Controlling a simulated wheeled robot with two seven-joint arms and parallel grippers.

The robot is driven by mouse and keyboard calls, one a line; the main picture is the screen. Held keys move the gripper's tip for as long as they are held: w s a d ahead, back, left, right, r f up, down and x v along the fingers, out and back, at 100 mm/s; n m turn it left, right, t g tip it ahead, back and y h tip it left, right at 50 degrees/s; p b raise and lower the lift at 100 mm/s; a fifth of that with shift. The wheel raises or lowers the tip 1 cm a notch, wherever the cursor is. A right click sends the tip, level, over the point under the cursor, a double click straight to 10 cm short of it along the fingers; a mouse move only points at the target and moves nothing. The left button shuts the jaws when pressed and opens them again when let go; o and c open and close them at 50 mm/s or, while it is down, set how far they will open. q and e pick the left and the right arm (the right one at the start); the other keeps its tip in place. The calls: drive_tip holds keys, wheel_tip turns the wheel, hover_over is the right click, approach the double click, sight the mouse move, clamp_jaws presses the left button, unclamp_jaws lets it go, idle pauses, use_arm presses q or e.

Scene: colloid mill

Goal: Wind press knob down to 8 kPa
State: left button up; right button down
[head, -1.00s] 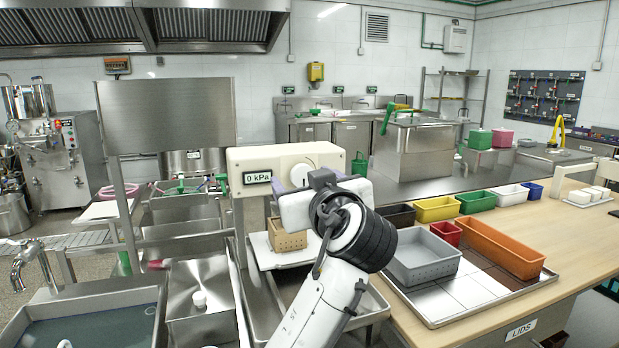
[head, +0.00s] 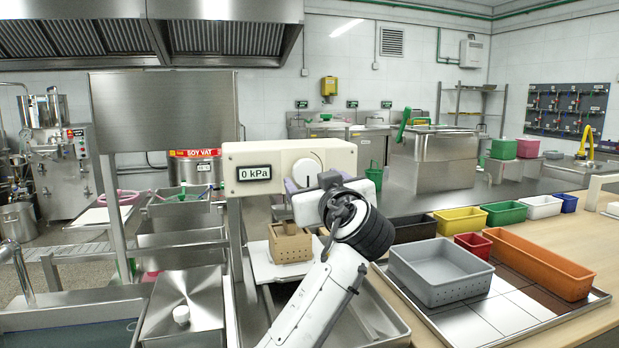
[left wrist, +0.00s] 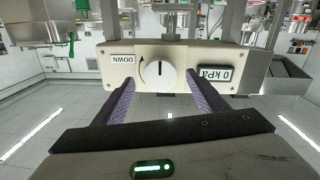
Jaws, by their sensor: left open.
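The press knob (head: 306,168) is a white round dial on the cream press head (head: 345,155). In the left wrist view the knob (left wrist: 159,74) shows a dark pointer line and has a DOWN label (left wrist: 122,58) beside it. The display (head: 254,173) reads 0 kPa. My left gripper (head: 296,183) is in front of the lower part of the knob in the head view. In the left wrist view my left gripper (left wrist: 163,84) is open, its purple fingers apart on either side of the knob; whether they touch it is unclear. My right gripper is out of view.
Below the press head, a tan perforated box (head: 290,243) stands on a white board. At right, a grey bin (head: 440,290) and an orange bin (head: 540,262) sit on a tiled tray. At left are a metal lidded tank (head: 182,290) and sinks.

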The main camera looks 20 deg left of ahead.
sight(308, 176)
use_arm(q)
drive_tip(key=shift+x, duration=1.8)
drive_tip(key=c, duration=1)
drive_tip(key=shift+c, duration=0.2)
